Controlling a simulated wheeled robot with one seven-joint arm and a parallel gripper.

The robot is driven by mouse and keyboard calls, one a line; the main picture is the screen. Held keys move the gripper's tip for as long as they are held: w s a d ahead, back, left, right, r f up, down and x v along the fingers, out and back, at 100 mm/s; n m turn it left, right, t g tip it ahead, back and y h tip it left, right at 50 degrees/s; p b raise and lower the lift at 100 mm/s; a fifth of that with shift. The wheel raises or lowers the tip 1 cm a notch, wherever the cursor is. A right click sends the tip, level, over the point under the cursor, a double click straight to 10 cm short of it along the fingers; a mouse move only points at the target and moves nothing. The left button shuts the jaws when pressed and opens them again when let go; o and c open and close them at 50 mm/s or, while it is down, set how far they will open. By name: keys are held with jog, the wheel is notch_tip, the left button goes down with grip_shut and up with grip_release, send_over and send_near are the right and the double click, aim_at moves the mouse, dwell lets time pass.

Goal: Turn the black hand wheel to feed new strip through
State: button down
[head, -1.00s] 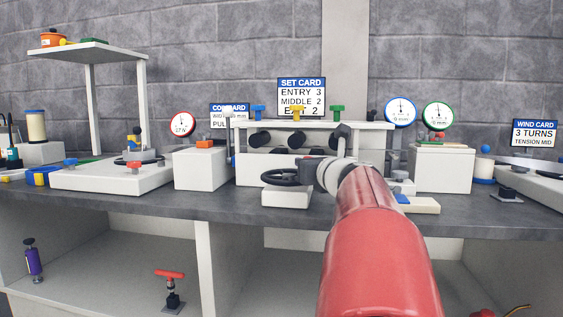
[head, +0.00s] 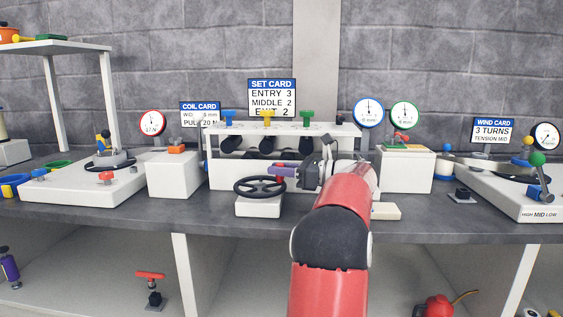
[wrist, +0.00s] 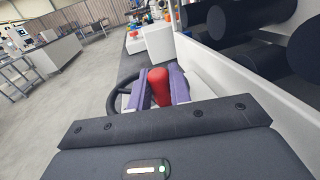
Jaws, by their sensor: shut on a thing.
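The black hand wheel (head: 259,187) lies flat on a white block at the front of the strip stand in the head view. Its dark rim also shows in the wrist view (wrist: 117,98), behind the fingers. A red knob (wrist: 158,86) stands between my purple fingers in the wrist view, beside the rim. My gripper (head: 286,171) comes in from the right and is shut on this knob. In the head view the fingers partly hide the knob. The knob seems to be the wheel's handle; its foot is hidden.
The white strip stand (head: 338,131) with black rollers and blue, yellow and green knobs is close behind the wheel. A white box (head: 172,176) stands left and another white block (head: 406,172) right. A set card (head: 272,97) reads entry 3, middle 2.

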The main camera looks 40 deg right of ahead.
jog(key=shift+w+d+n+g+y, duration=0.1)
jog(key=shift+w+n+g+y, duration=0.1)
jog(key=shift+n+g+y, duration=0.4)
jog(key=c, duration=1.3)
grip_release()
jog(key=shift+w, duration=0.1)
jog(key=shift+c, duration=0.2)
jog(key=v, duration=0.7)
jog(key=shift+s+d+f, duration=0.2)
jog(key=shift+s, duration=0.15)
jog(key=shift+o, duration=0.3)
